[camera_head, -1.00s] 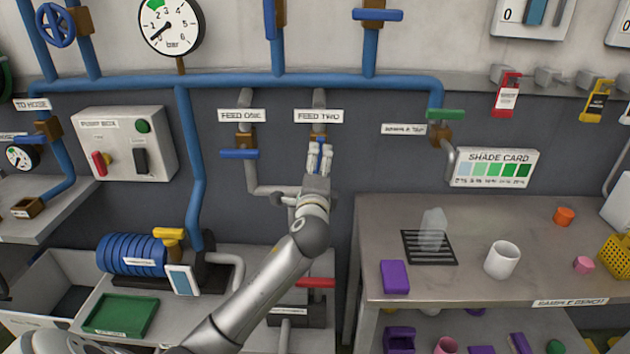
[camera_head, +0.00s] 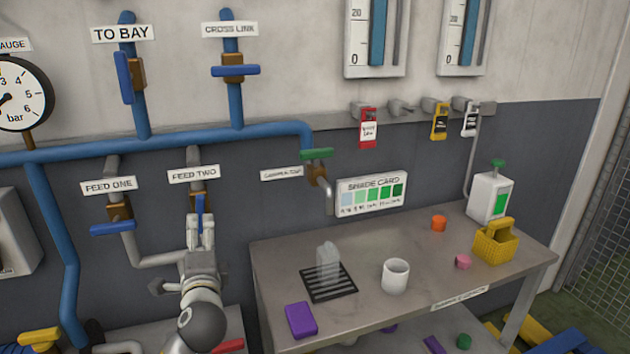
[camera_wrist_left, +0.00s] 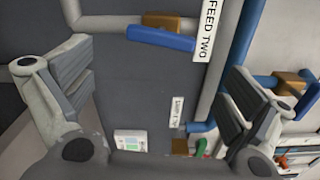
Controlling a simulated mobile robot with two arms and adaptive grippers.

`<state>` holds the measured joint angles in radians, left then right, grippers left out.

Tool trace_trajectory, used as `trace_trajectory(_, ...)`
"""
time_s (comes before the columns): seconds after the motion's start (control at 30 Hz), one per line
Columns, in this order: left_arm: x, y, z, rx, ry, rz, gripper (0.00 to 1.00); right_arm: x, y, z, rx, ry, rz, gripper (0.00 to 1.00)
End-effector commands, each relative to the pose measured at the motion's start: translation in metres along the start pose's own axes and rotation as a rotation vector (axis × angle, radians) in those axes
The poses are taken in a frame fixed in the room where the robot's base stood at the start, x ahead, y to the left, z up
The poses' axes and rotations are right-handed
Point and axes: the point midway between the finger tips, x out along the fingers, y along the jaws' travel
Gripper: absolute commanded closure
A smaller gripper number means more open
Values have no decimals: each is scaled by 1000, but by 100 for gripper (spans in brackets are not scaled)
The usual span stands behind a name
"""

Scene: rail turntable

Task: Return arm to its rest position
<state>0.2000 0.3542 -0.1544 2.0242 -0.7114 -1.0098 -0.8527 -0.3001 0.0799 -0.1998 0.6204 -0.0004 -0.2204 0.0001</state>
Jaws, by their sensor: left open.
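My left gripper (camera_head: 201,232) is open, with its fingers pointing up just below the blue handle (camera_head: 200,205) of the FEED TWO valve. That handle hangs in line with its pipe, under the FEED TWO label (camera_head: 194,174). In the left wrist view the two spread fingers (camera_wrist_left: 160,95) have nothing between them, and the FEED TWO handle (camera_wrist_left: 160,38) shows near the top edge, apart from them. My left arm reaches up from the bottom of the head view. My right gripper is not in view.
The FEED ONE valve (camera_head: 112,228), its handle crosswise, is left of my gripper. The sample bench (camera_head: 365,252) stands right, bearing a white cup (camera_head: 395,276), purple block (camera_head: 301,320) and yellow basket (camera_head: 494,242). A blue pipe (camera_head: 180,140) runs above.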

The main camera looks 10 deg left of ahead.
Motion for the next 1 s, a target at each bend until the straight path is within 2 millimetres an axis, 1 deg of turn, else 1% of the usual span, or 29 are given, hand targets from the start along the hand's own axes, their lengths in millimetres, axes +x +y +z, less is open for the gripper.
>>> trace_trajectory(0.07,-5,11,-2,-27,9,29,0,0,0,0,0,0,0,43)
trace_trajectory(0.13,-17,33,-5,-86,22,92,0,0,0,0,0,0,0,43)
trace_trajectory(0.17,-24,45,-7,-121,29,130,0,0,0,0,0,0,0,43)
trace_trajectory(0.23,-48,82,-12,-228,41,247,0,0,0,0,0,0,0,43)
trace_trajectory(0.27,-62,100,-14,-281,44,306,0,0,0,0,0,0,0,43)
trace_trajectory(0.3,-82,123,-16,-353,42,392,0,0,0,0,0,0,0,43)
trace_trajectory(0.37,-114,156,-19,-463,31,524,0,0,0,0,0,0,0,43)
trace_trajectory(0.4,-137,176,-20,-530,15,611,0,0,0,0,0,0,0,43)
trace_trajectory(0.47,-172,201,-21,-623,-15,734,0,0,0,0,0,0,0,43)
trace_trajectory(0.5,-193,214,-22,-677,-38,808,0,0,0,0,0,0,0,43)
trace_trajectory(0.57,-223,230,-21,-745,-76,909,0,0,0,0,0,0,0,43)
trace_trajectory(0.6,-242,238,-21,-784,-102,969,0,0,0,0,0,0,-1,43)
trace_trajectory(0.67,-268,248,-20,-835,-141,1051,0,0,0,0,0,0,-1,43)
trace_trajectory(0.7,-284,254,-20,-865,-167,1101,0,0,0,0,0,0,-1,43)
trace_trajectory(0.77,-307,260,-18,-906,-207,1171,0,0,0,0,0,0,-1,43)
trace_trajectory(0.8,-322,263,-17,-929,-236,1217,0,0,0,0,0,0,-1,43)
trace_trajectory(0.87,-344,267,-16,-964,-279,1282,0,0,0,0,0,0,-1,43)
trace_trajectory(0.9,-359,269,-14,-984,-308,1323,0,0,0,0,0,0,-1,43)
trace_trajectory(0.93,-370,270,-13,-999,-331,1355,0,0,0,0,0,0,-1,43)
trace_trajectory(1.0,-364,285,-19,-995,-336,1356,0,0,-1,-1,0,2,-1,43)
